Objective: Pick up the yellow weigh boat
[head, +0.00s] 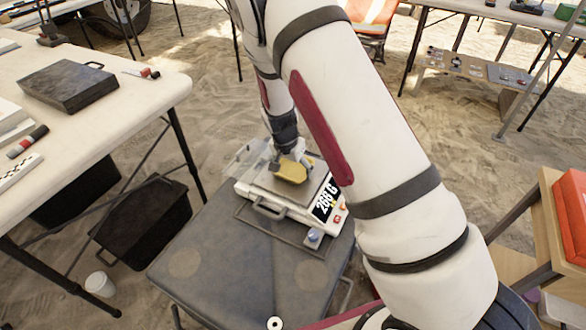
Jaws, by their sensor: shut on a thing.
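The yellow weigh boat (291,172) is at the top of the white scale (273,211), over its pan. My gripper (291,160) reaches down from above and is shut on the weigh boat. The fingertips are small here and partly hidden by the arm and the boat. I cannot tell whether the boat touches the pan or is just above it. The scale's display (326,200) shows a number and faces the right.
The scale stands on a grey folding table (225,265) with bare room at its front. A white table (150,90) with a dark case (68,87) is at left. A wooden shelf with an orange box (568,215) is at right. A white cup (99,283) is on the sand.

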